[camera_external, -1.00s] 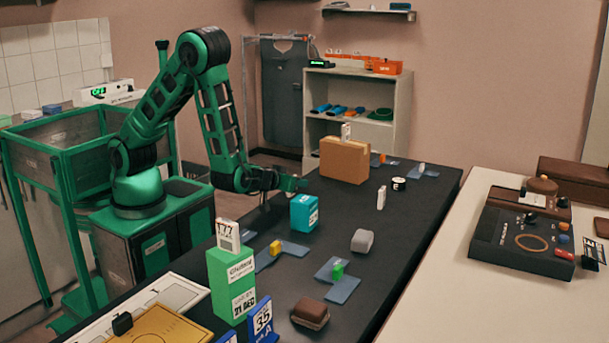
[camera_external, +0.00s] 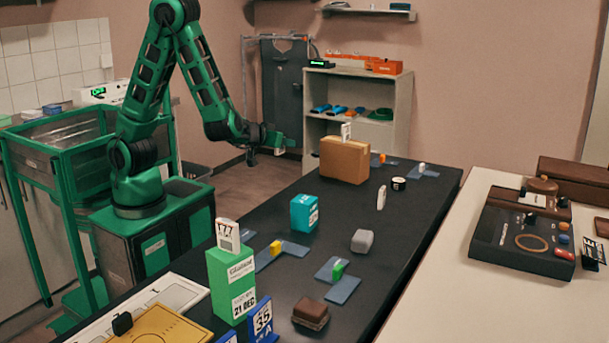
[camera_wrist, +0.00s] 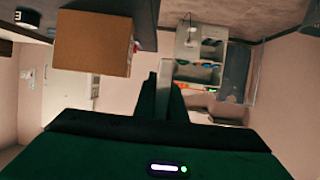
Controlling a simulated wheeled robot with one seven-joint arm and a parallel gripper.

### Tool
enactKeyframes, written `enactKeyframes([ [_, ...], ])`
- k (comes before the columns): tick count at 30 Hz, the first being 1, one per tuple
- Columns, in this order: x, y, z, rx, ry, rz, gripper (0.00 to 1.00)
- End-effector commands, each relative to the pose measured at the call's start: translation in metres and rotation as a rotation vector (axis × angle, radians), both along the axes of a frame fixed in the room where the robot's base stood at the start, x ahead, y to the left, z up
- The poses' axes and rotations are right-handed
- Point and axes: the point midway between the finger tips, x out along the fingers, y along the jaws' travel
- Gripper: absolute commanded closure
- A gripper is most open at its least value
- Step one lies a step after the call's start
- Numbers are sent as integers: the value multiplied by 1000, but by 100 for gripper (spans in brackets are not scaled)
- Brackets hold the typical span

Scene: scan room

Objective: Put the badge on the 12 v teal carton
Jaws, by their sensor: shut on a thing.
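The teal carton (camera_external: 304,213) stands upright on the dark table, left of its middle; its small label is not readable here. My gripper (camera_external: 281,145) is raised clear of the table's far left side, well above and beyond the carton. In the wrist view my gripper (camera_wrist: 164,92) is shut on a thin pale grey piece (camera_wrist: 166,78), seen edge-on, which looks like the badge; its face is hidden. In the external view the held piece is too small to make out clearly.
A brown box (camera_external: 344,160) with a white card on top stands at the table's back. A green carton (camera_external: 231,285) with a card on top stands at the front left. A grey lump (camera_external: 362,241), a brown block (camera_external: 310,314) and blue pads (camera_external: 337,280) lie around.

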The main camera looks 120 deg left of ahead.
Motion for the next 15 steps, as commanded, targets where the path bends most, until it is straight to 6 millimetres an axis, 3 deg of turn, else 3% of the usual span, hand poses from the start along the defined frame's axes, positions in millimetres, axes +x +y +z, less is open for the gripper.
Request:
enactKeyframes([
  [8,-6,5,7,-1,-1,-9,100],
  [11,7,-1,8,-1,-2,-53,100],
  [15,47,-24,17,0,-6,-187,100],
])
